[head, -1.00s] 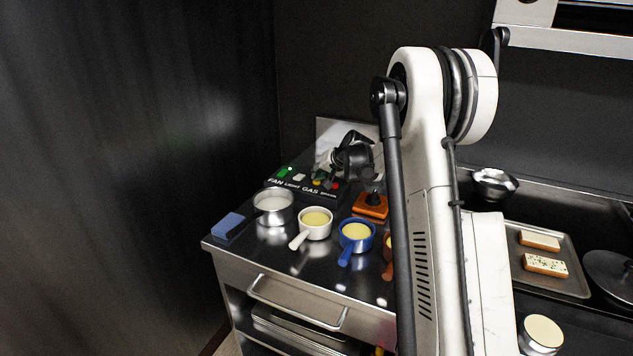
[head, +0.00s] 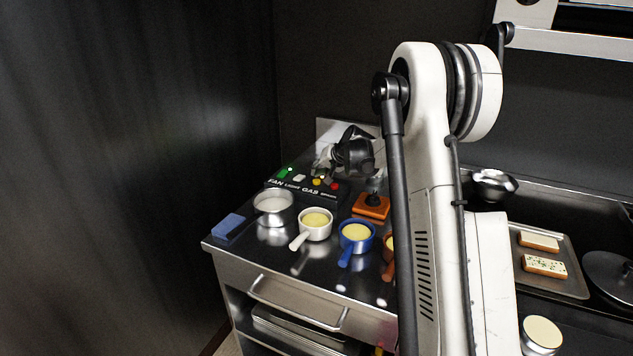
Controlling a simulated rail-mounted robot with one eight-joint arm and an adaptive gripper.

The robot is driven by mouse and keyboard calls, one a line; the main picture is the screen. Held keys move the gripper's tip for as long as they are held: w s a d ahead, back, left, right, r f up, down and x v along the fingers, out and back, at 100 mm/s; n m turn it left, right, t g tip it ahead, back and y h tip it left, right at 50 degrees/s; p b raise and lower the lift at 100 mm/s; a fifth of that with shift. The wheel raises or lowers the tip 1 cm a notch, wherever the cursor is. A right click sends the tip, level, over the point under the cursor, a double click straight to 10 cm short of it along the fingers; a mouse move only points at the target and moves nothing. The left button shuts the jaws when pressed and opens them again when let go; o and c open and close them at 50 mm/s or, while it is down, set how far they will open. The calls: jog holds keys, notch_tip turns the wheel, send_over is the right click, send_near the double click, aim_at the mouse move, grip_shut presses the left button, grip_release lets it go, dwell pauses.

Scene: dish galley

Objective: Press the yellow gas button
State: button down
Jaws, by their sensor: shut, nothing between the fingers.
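The control panel (head: 292,190) is a black box at the back of the steel counter, with the labels FAN, LIGHT, GAS and one too small to read. The yellow gas button (head: 317,182) sits on it above the word GAS. A green button (head: 283,173) and a white button (head: 299,178) are to its left, and a red button (head: 335,186) is to its right. My gripper (head: 322,168) is shut and empty, its tip just above and behind the yellow button. I cannot tell whether it touches the button.
A steel pot (head: 274,204), a white pan (head: 314,226) and a blue pan (head: 357,238) stand in front of the panel. An orange-based object (head: 371,207) is right of it. A blue sponge (head: 229,225) lies at the counter's left end. My arm hides part of the counter.

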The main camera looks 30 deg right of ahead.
aim_at(317, 181)
jog(key=shift+r+p, duration=0.95)
jog(key=shift+r, duration=1.55)
jog(key=shift+s+a+r, duration=0.15)
jog(key=shift+a+r, duration=0.1)
jog(key=s+a+r+n+g, duration=0.1)
jog(key=s+a+r, duration=0.3)
jog(key=s+a, duration=0.3)
jog(key=s+a+r+n+b, duration=0.1)
jog(key=s+a+r, duration=0.35)
jog(key=s, duration=0.35)
jog(key=s+a+r+n+g, duration=0.1)
jog(key=s+a+r, duration=0.2)
jog(key=s+a, duration=0.4)
jog(key=s+a+f+n, duration=0.1)
jog(key=s+a+f, duration=0.1)
jog(key=s, duration=0.6)
jog(key=s+a+f+n+h+b, duration=0.1)
jog(key=s+a+f, duration=0.1)
jog(key=s, duration=0.7)
jog(key=s+a+f+n+h, duration=0.1)
jog(key=s+f, duration=0.2)
jog(key=s, duration=0.6)
jog(key=shift+s+a+b, duration=0.2)
jog(key=shift+a+b, duration=0.1)
jog(key=shift+a, duration=0.1)
